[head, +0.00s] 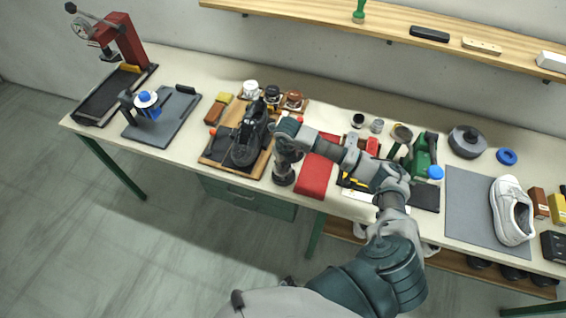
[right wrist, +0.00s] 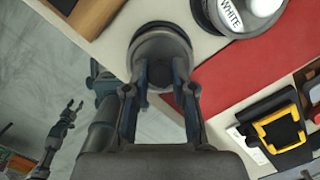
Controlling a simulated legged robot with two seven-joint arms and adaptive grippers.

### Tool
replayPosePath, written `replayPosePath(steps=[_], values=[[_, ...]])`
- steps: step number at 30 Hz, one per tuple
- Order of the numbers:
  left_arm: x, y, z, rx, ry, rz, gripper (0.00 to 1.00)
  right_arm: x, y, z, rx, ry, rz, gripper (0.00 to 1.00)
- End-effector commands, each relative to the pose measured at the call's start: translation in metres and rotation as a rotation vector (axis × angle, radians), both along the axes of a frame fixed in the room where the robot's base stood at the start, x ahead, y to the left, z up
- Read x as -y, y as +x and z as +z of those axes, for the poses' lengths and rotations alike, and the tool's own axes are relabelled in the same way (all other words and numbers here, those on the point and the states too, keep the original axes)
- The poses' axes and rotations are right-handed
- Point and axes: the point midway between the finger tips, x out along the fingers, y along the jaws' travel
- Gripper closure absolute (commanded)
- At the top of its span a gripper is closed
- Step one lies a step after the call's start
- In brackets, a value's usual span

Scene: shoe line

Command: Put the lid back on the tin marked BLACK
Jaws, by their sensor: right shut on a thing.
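My right gripper (right wrist: 160,85) is shut on a dark round lid (right wrist: 160,42), which also shows below the gripper in the head view (head: 283,174), over the bench's front part left of the red mat. Its marking is not visible. A dark tin (head: 272,93) stands at the back of the wooden board, between a white one (head: 250,88) and a brown one (head: 294,100); their labels are too small to read. My left gripper (right wrist: 74,108) shows small at the left of the right wrist view, its fingers apart and empty.
A round thing marked WHITE (right wrist: 230,14) is beside the held lid, by the red mat (head: 316,176). A black shoe (head: 248,142) stands on the wooden board (head: 215,151), left of my right gripper. A white shoe (head: 512,212) is far right. The bench's front edge is close.

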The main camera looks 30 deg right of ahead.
Motion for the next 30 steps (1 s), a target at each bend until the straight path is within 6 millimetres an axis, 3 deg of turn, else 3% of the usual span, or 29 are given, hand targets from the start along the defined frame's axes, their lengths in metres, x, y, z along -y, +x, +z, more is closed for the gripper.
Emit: replayPosePath(steps=[14,15,18,24,25,28,30], values=[[0.0001,-0.0003,-0.0016,0.000,0.000,0.000,0.48,0.0001,0.0001,-0.0005,0.000,0.000,0.000,0.99],[0.0001,-0.0002,-0.0016,0.000,0.000,0.000,0.48,0.0001,0.0001,-0.0005,0.000,0.000,0.000,0.70],[0.0001,-0.0002,-0.0016,0.000,0.000,0.000,0.48,0.0001,0.0001,-0.0006,0.000,0.000,0.000,0.46],[0.0001,-0.0002,-0.0016,0.000,0.000,0.000,0.48,0.0001,0.0001,-0.0007,0.000,0.000,0.000,0.46],[0.0001,-0.0002,-0.0016,0.000,0.000,0.000,0.48,0.0001,0.0000,-0.0007,0.000,0.000,0.000,0.44],[0.0002,-0.0001,-0.0016,0.000,0.000,0.000,0.48,0.0001,0.0000,-0.0008,0.000,0.000,0.000,0.21],[0.0002,-0.0001,-0.0016,0.000,0.000,0.000,0.48,0.0001,0.0000,-0.0007,0.000,0.000,0.000,0.21]])
